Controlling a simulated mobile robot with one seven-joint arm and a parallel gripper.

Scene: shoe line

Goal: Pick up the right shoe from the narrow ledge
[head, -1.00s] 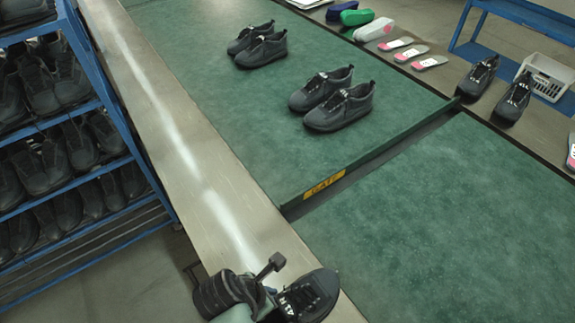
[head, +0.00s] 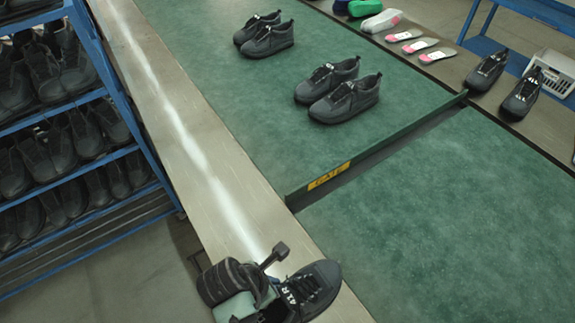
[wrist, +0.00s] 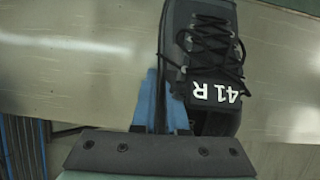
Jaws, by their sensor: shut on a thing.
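The right shoe (head: 312,286), black with dark laces, is at the near end of the narrow metal ledge (head: 208,185) in the head view. In the wrist view the shoe (wrist: 205,45) shows a white "41 R" on its tongue and points away from my gripper. My gripper (wrist: 163,85) has blue fingers at the left side of the shoe and is shut on it near the opening. In the head view my wrist hides the shoe's heel. I cannot tell whether the sole touches the ledge (wrist: 75,75) or is just above it.
A green belt (head: 440,215) lies right of the ledge, with a low gate (head: 375,150) across it and two pairs of dark shoes (head: 338,90) beyond. A blue rack (head: 130,105) full of shoes stands left. Another pair (head: 503,82) and insoles (head: 420,45) lie on the far ledge.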

